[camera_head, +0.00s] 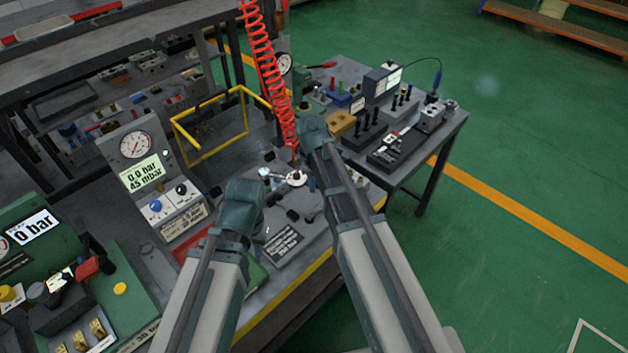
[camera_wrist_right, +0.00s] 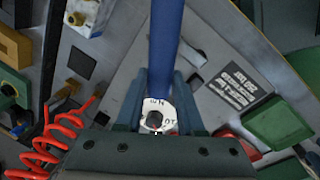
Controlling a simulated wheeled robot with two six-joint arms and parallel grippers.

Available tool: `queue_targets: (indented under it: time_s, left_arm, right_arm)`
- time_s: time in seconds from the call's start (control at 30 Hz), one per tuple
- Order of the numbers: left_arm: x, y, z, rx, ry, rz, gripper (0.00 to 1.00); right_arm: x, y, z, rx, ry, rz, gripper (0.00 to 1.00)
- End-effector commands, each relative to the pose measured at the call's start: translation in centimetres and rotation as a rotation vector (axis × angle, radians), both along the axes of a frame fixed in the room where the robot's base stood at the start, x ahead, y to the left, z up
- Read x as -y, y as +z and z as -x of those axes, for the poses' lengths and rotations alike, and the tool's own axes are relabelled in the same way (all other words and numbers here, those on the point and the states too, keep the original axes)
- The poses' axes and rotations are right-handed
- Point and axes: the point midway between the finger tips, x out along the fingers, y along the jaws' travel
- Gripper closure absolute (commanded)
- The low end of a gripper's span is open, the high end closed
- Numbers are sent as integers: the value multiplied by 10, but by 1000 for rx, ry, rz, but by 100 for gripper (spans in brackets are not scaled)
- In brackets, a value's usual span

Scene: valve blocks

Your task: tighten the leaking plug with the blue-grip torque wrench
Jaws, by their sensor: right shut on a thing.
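In the right wrist view, a thick blue bar, the grip of the torque wrench (camera_wrist_right: 165,45), runs from the top edge down between my right gripper's fingers (camera_wrist_right: 160,95). The fingers are shut on it. Whether the two touch I cannot tell. In the head view my right gripper (camera_head: 312,135) is above the bench, its fingertips hidden. My left gripper (camera_head: 243,198) is low over the bench; its fingers are hidden. I cannot make out the leaking plug.
A red coiled hose (camera_head: 265,60) hangs beside my right gripper. A green unit (camera_head: 60,265) showing 0 bar is at left. A side table (camera_head: 425,150) carries tools. A yellow frame (camera_head: 210,120) stands behind.

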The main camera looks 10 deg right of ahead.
Motion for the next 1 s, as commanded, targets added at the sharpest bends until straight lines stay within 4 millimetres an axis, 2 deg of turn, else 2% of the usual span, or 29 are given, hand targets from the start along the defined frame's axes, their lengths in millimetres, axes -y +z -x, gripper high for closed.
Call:
queue_targets:
  time_s: [0.7, 1.0]
  left_arm:
    - [0, -17, 0, 0, 0, 0, 71]
    - [0, -17, 0, 0, 0, 0, 71]
  right_arm:
    - [0, -17, 0, 0, 0, 0, 100]
    - [0, -17, 0, 0, 0, 0, 100]
